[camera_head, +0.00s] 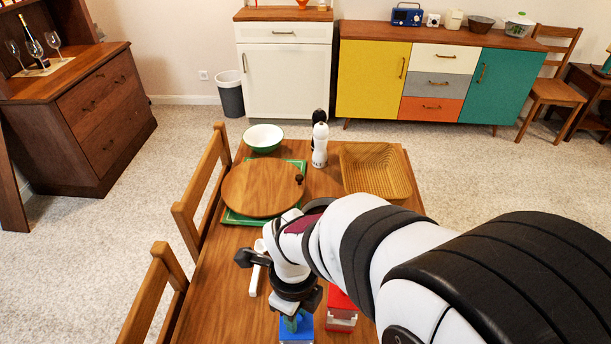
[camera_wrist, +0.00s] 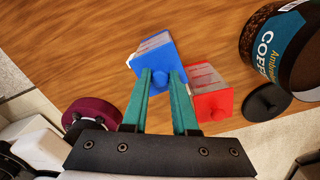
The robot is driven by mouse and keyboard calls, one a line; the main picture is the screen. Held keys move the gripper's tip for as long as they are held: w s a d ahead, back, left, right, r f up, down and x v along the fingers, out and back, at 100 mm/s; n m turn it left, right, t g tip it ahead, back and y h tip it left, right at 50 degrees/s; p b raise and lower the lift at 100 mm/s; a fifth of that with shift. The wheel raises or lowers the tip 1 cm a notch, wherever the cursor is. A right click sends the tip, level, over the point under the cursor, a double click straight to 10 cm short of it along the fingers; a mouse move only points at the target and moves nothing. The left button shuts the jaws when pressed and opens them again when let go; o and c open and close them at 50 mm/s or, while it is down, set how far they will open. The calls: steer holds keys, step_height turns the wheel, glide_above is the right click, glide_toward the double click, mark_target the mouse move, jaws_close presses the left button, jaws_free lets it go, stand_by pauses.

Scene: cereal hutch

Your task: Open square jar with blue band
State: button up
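The square jar with the blue band shows its blue lid (camera_wrist: 150,58) and a pale, clear side in the wrist view. In the head view its blue top (camera_head: 304,335) is at the table's near part, partly hidden by my gripper (camera_head: 297,322). My gripper (camera_wrist: 162,73) has teal fingers and points down at this lid. The fingers are apart, with the round blue knob (camera_wrist: 159,78) between their tips. I cannot tell whether they touch the knob. The lid appears to sit on the jar.
A similar jar with a red lid (camera_wrist: 213,104) stands close beside the blue one. A coffee jar (camera_wrist: 268,45) and a dark lid (camera_wrist: 267,101) are at the right. A round wooden board (camera_head: 262,189) and a woven basket (camera_head: 372,171) are farther back on the table.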

jaws_close()
steer(key=shift+r, duration=2.55)
